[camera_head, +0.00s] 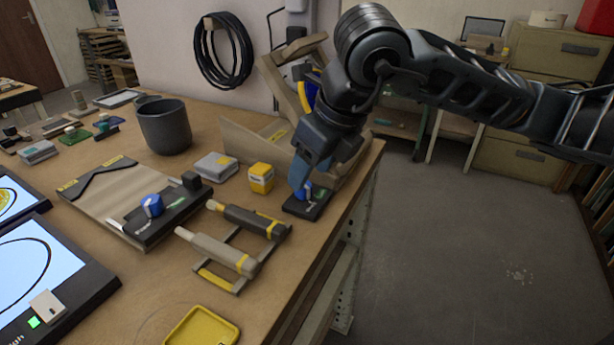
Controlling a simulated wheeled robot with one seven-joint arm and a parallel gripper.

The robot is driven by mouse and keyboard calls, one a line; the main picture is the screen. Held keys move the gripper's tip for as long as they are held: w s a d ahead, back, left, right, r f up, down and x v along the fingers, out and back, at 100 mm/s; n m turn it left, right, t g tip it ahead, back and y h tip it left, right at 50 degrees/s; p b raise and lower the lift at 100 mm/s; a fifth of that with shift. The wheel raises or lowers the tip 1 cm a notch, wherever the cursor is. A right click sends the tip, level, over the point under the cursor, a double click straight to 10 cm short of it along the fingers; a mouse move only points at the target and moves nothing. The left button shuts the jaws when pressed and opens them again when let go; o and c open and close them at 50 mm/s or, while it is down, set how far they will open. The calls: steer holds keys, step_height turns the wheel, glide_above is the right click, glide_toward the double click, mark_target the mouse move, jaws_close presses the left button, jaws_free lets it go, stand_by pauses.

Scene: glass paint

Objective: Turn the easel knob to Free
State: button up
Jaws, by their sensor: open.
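A small black base (318,207) with a blue knob (307,193) sits near the table's right edge, in front of the wooden easel-like stand (262,137). My gripper (301,188) comes down over this knob from above, with its blue fingers right at it. The fingers are open, but they hide part of the knob; I cannot tell whether they touch it. The label on the base is too small to read, so the knob's setting is unclear. A second blue knob (152,205) sits on a black panel (168,222) at the front of a wooden board, with a green mark beside it.
A dark cup (164,126) is farther back. The floor right of the table is clear.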

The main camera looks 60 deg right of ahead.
steer(key=p+v, duration=0.1)
steer(key=v, duration=0.3)
steer(key=shift+p, duration=0.3)
